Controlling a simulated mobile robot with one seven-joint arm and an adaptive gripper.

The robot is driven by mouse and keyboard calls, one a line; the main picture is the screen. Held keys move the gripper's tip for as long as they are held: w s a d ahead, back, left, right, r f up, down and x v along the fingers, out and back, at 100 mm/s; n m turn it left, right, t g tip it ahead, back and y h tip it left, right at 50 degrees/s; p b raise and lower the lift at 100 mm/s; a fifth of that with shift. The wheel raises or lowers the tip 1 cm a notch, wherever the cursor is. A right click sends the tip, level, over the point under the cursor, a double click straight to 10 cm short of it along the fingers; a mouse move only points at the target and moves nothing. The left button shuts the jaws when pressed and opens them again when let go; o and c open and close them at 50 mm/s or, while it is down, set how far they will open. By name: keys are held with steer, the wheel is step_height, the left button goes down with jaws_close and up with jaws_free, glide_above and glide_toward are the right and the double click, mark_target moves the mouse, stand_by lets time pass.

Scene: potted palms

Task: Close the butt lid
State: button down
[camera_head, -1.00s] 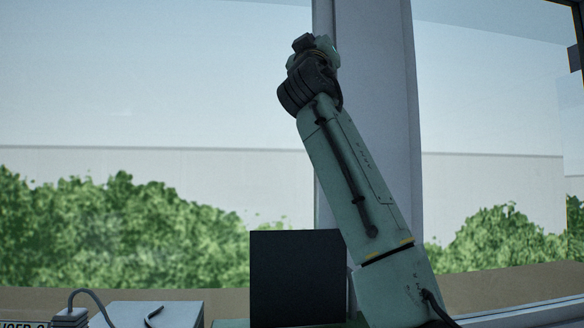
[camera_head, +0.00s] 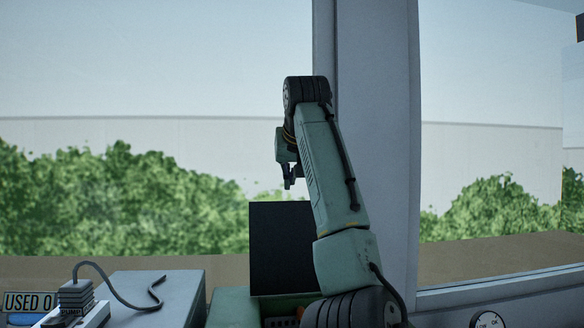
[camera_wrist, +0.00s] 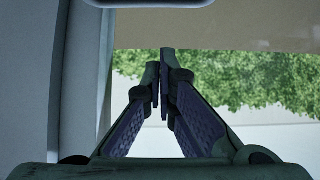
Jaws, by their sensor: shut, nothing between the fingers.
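A dark, flat panel, which looks like the raised butt lid (camera_head: 280,245), stands upright at the bottom middle of the head view. It is at the back of a green box (camera_head: 232,308), mostly cut off by the frame, with an orange-brown thing partly visible inside. My arm hides the lid's right edge. My gripper (camera_head: 289,183) points down just above the lid's top edge in the picture; its depth relative to the lid is unclear. In the wrist view my gripper (camera_wrist: 160,82) is shut and empty. The lid does not show there.
A grey box (camera_head: 150,298) stands left of the green box. A pump (camera_head: 75,298) with a curved hose and a "USED O…" sign (camera_head: 28,301) are further left. A window post (camera_head: 375,130) rises behind my arm. A round gauge (camera_head: 488,321) is at lower right.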

steer(key=shift+f+p, duration=0.4)
steer(key=shift+f, duration=1.55)
steer(key=shift+s+f, duration=0.1)
